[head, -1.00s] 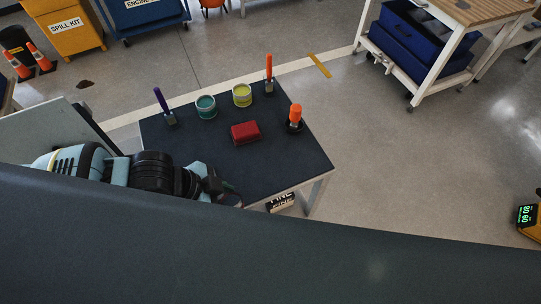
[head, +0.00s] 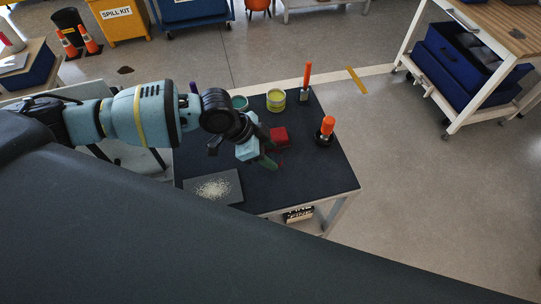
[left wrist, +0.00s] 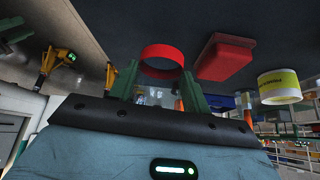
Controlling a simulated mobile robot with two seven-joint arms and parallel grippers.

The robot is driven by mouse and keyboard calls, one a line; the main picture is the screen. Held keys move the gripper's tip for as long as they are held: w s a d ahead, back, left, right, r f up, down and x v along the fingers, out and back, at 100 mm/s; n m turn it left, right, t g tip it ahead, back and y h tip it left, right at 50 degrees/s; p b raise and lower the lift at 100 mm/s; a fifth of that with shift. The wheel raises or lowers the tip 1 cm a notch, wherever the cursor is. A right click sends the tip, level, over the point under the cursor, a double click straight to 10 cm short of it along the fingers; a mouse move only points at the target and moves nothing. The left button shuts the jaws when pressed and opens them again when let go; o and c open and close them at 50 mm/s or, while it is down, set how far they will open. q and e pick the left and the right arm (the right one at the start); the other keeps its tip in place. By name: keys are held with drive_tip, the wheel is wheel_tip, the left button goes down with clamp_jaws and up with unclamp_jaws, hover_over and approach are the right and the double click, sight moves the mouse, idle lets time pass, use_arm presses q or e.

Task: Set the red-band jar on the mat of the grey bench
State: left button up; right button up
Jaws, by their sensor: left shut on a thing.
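In the left wrist view a bright red band (left wrist: 162,52), the part of the red-band jar that shows clearly, sits between the green fingers of my left gripper (left wrist: 162,72). The gripper is shut on the jar. In the head view my left gripper (head: 266,158) is over the dark-topped bench (head: 310,178); the jar is hard to make out there. A grey square mat (head: 232,194) with a pale speckled patch lies at the bench's near left, left of and nearer than the gripper. My right gripper is not in view.
A red block (head: 279,136) is close behind the gripper; it also shows in the wrist view (left wrist: 226,58). A yellow tin (head: 276,101), a teal tin (head: 240,103) and orange-handled tools (head: 307,78) (head: 327,128) stand on the bench. Its right front is clear.

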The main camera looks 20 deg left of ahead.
use_arm(q)
drive_tip(key=shift+w, duration=0.45)
drive_tip(key=shift+f, duration=1.8)
drive_tip(key=o, duration=1)
drive_tip(key=shift+f, duration=0.1)
drive_tip(key=shift+r, duration=0.2)
drive_tip(key=v, duration=1.2)
drive_tip(key=shift+p, duration=0.3)
